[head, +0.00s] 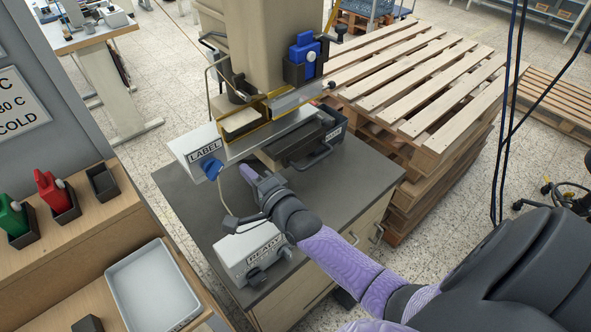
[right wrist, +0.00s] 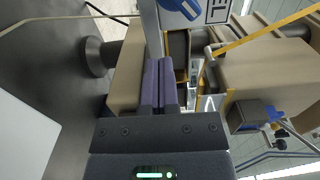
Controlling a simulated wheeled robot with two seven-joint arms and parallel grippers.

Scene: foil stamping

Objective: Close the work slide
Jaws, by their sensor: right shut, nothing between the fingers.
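The foil stamping press (head: 262,45) stands on a dark-topped cabinet. Its pale bed juts out toward me under yellow-edged guards, and a dark slide-like block with a front handle (head: 306,148) sits at its right. I cannot tell for certain which part is the work slide. My right gripper (head: 248,173) is shut and empty, just in front of the LABEL end (head: 205,151) of the bed. In the right wrist view the purple fingers (right wrist: 158,86) are together, pointing at the press; I cannot tell whether they touch it. My left gripper is not in view.
A READY box (head: 248,250) stands on the cabinet below my right arm. Stacked pallets (head: 420,85) are behind at right. The cabinet top (head: 180,192) is bare at left.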

